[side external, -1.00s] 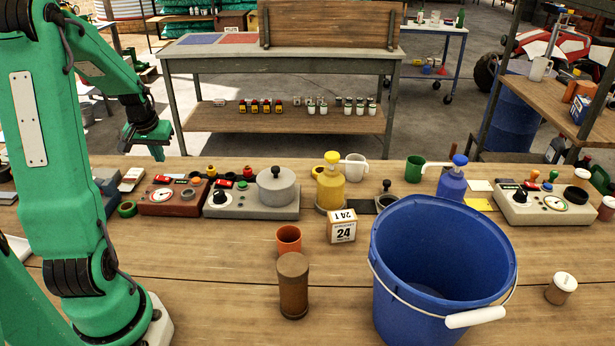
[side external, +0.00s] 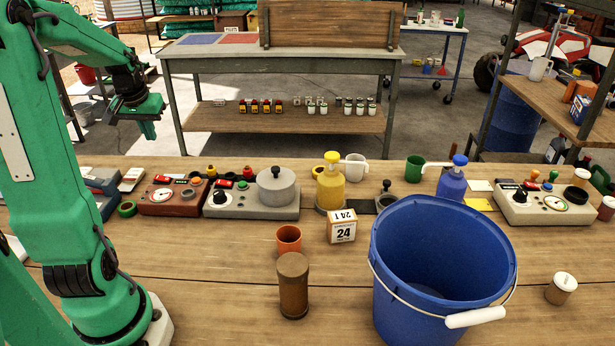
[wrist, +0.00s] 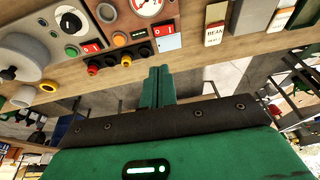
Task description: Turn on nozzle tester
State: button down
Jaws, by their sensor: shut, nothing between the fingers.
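No label I can read says which device is the nozzle tester. A reddish-brown box (side external: 172,208) with a round gauge, an orange button and a red switch stands at left on the bench; it also shows at the top of the wrist view (wrist: 178,14). Beside it is a grey box (side external: 252,211) with a black knob, a red switch and a lidded pot. A cream box (side external: 520,215) with a gauge and coloured levers stands far right. My gripper (side external: 149,136) is shut and empty, beyond and above the reddish-brown box; its fingers (wrist: 158,72) show in the wrist view.
Yellow (side external: 331,185) and blue (side external: 452,183) pump bottles stand along the back. A large blue bucket (side external: 440,250), a brown cylinder (side external: 293,287), an orange cup (side external: 288,238) and a white calendar block (side external: 342,228) stand nearer. The front left-middle of the bench is clear.

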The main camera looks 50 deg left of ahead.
jog(key=shift+s+a+r, duration=0.15)
jog(key=shift+s+a, duration=0.2)
jog(key=shift+a, duration=0.2)
send_over(159, 176)
jog(key=d, duration=0.1)
notch_tip(159, 176, down, 12)
jog(key=shift+s+r, duration=0.1)
jog(key=shift+s+f, duration=0.1)
jog(key=shift+f, duration=0.75)
jog(key=shift+a, duration=0.1)
